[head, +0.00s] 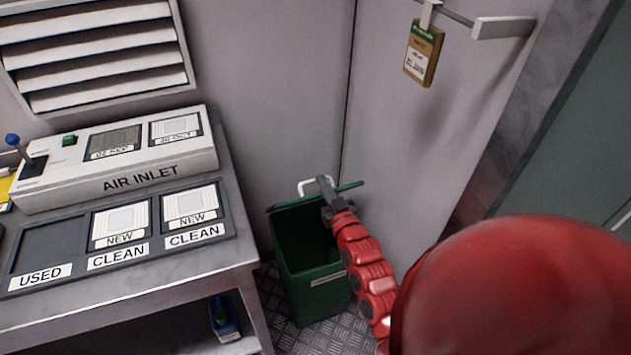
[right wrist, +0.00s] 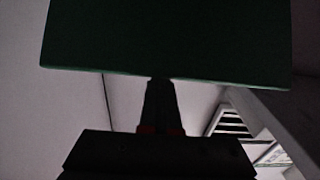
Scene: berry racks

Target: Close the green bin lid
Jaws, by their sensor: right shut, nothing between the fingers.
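The green bin (head: 312,290) stands on the floor right of the bench, and its dark inside shows. Its green lid (head: 349,187) is open and shows as a thin, nearly edge-on strip at the back of the bin, with a pale handle (head: 307,187) above it. My right gripper (head: 325,186) is shut and empty at the lid, overlapping its edge. In the right wrist view the lid (right wrist: 165,40) fills the top, and the gripper's tips (right wrist: 160,84) reach its lower edge; I cannot tell whether they touch. My left gripper is not in view.
A metal bench (head: 243,243) stands on the left, with an air inlet box (head: 120,165) and a filter tray (head: 130,275). Walls close in behind the bin. A tag (head: 423,52) hangs at the top right.

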